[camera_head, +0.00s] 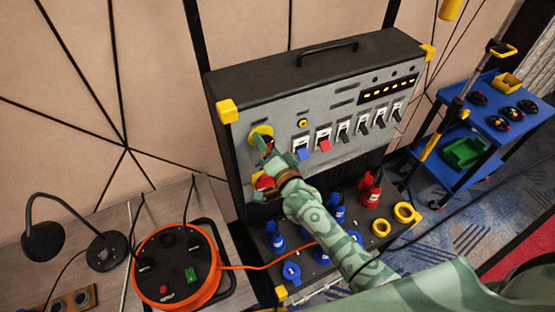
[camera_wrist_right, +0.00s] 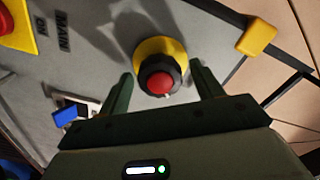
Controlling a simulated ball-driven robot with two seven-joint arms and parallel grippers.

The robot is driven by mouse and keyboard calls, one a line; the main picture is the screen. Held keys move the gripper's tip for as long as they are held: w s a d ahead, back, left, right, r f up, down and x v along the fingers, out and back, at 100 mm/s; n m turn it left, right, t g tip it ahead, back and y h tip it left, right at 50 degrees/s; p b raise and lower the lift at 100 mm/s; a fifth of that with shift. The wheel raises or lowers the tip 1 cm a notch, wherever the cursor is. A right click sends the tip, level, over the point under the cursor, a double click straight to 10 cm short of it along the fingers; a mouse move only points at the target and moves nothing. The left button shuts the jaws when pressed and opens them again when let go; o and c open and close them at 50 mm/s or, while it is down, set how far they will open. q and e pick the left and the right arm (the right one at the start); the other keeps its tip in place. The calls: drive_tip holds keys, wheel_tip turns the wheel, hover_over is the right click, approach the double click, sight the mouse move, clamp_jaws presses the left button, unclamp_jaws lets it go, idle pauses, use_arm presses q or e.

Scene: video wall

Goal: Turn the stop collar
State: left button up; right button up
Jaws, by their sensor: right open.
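The stop button shows in the right wrist view as a red cap (camera_wrist_right: 160,83) inside a dark stop collar (camera_wrist_right: 150,68) on a yellow round plate (camera_wrist_right: 158,44). In the head view the yellow plate (camera_head: 260,131) is at the upper left of the grey panel, partly covered by my right gripper (camera_head: 271,150). In the right wrist view the right gripper (camera_wrist_right: 163,73) is open, with one finger on each side of the collar. Visible gaps separate the fingers from the collar; depth is hard to judge. My left gripper is out of view.
A red-and-yellow main switch (camera_head: 264,182) is just below, close to my gripper. Several breakers (camera_head: 323,140) line the panel to the right. Blue and red plugs (camera_head: 370,188) stand below. An orange cable reel (camera_head: 177,265) and blue cart (camera_head: 500,135) flank the case.

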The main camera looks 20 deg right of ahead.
drive_tip(key=s+d, duration=0.3)
drive_tip(key=s, duration=1.2)
drive_tip(key=shift+s+b, duration=0.2)
drive_tip(key=shift+b, duration=0.25)
drive_tip(key=s+d+f+n+g+b, duration=0.1)
drive_tip(key=s+f+n+g+b, duration=0.4)
drive_tip(key=f, duration=1.1)
drive_tip(key=s+d+f+n+g+b, duration=0.1)
drive_tip(key=s+f+n+g, duration=0.45)
drive_tip(key=f, duration=1.05)
drive_tip(key=s+d+f+n+g+h+b, duration=0.1)
drive_tip(key=s+d+f+g+b, duration=0.2)
drive_tip(key=s+f+b, duration=0.5)
drive_tip(key=s+d+f+n+g+h+b, duration=0.1)
drive_tip(key=s+d+f+b, duration=0.5)
drive_tip(key=s+f, duration=1.2)
wheel_tip(320, 180, down, 5)
drive_tip(key=g+h+b, duration=0.1)
drive_tip(key=g+b, duration=0.1)
drive_tip(key=b, duration=0.1)
